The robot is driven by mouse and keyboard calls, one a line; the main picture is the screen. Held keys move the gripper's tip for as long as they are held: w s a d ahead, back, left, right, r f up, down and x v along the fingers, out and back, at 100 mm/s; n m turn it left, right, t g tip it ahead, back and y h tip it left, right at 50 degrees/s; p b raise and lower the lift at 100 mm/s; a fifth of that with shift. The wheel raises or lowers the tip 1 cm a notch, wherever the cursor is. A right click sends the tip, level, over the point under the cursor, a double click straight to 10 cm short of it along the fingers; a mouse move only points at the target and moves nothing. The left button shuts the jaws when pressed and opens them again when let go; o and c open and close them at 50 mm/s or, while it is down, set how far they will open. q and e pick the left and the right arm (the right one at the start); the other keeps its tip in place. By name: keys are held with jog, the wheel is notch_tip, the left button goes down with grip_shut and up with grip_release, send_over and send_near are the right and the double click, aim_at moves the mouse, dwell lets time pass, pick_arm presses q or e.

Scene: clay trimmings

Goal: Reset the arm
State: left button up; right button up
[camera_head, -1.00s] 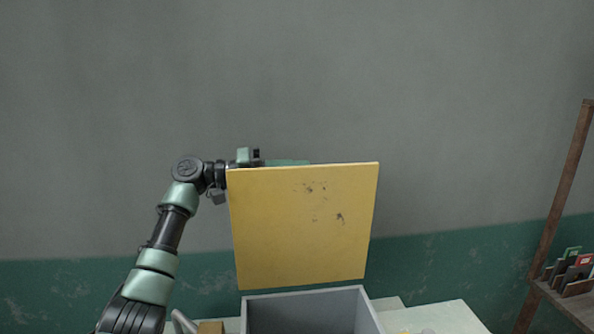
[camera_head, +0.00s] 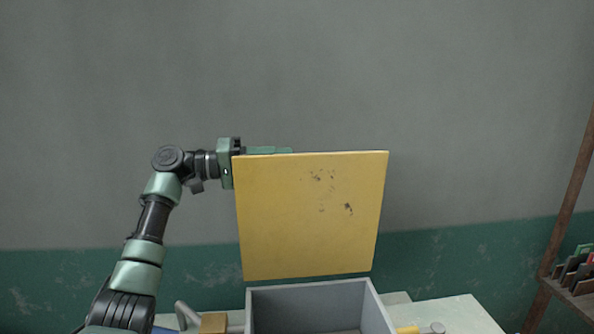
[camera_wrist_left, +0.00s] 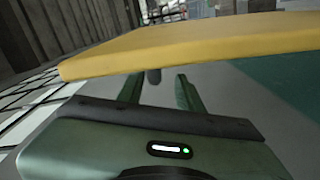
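My left arm comes in from the left, and its gripper (camera_head: 272,151) is behind the top edge of a yellow, dark-speckled lid (camera_head: 310,220), which mostly hides it. The lid stands upright above the back of a grey open bin (camera_head: 370,310). In the left wrist view, the two green fingers of the left gripper (camera_wrist_left: 158,88) are spread with a gap and nothing shows between them. The lid's yellow edge (camera_wrist_left: 200,45) crosses just beyond them; I cannot tell whether they touch it. My right gripper is in neither view.
The bin is on a pale table (camera_head: 455,315). A brown block (camera_head: 214,322) is left of the bin, and a yellow-ended item (camera_head: 408,330) is right of it. A wooden shelf (camera_head: 572,300) stands at the far right. The wall space left of my arm is clear.

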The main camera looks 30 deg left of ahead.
pick_arm(q)
jog(key=shift+v, duration=1.2)
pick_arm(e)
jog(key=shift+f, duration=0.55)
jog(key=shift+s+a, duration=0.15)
